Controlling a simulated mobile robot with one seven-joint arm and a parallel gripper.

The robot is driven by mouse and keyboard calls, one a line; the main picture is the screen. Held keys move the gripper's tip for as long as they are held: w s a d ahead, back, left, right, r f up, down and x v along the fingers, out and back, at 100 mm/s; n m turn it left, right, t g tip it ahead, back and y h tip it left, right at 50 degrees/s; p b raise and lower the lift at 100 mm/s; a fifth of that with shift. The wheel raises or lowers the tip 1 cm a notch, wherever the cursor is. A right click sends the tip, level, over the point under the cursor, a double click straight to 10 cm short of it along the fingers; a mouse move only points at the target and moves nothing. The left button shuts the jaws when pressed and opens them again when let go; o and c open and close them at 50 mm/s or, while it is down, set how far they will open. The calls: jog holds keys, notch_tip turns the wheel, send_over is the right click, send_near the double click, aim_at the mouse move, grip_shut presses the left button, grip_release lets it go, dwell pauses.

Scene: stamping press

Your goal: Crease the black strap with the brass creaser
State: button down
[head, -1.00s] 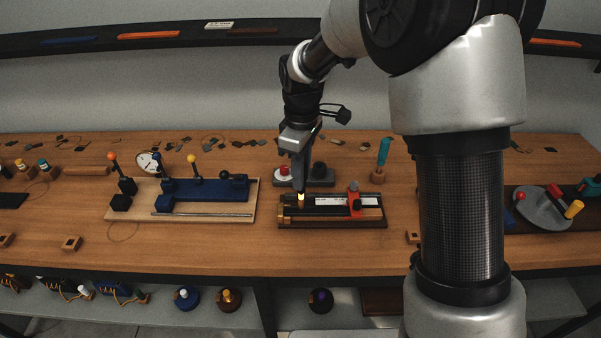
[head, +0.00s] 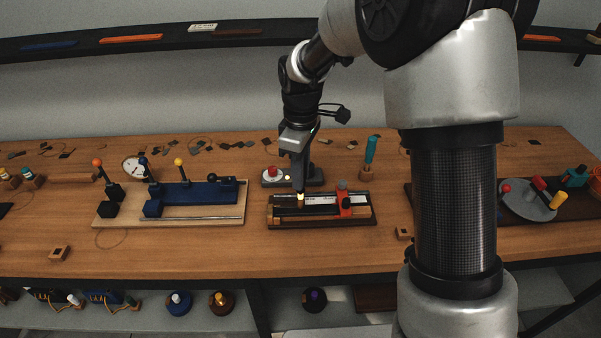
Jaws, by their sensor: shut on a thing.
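My gripper (head: 300,187) points down over the left half of a dark-based fixture (head: 322,222). It is shut on the brass creaser (head: 300,197), a small bright yellow piece below the fingers. The creaser's lower end is at the fixture's upper face; whether it touches the black strap cannot be told. A dark band (head: 287,211) runs lengthwise along the fixture and looks like the black strap, though it is hard to tell from the dark base. A red clamp (head: 344,205) with a grey knob stands across the fixture's right part. A white scale strip (head: 322,198) lies between creaser and clamp.
A grey unit with a red knob (head: 272,171) stands close behind the fixture. A board with a blue fixture (head: 205,193) and upright ball-topped levers is at left. A teal-handled tool (head: 371,150) stands behind right. Bare bench (head: 200,245) lies in front.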

jog(key=shift+d, duration=0.1)
jog(key=shift+d, duration=1.4)
jog(key=shift+d, duration=1.35)
jog(key=shift+d+f, duration=0.1)
jog(key=d, duration=0.2)
jog(key=shift+d+p, duration=0.3)
jog(key=shift+p, duration=0.05)
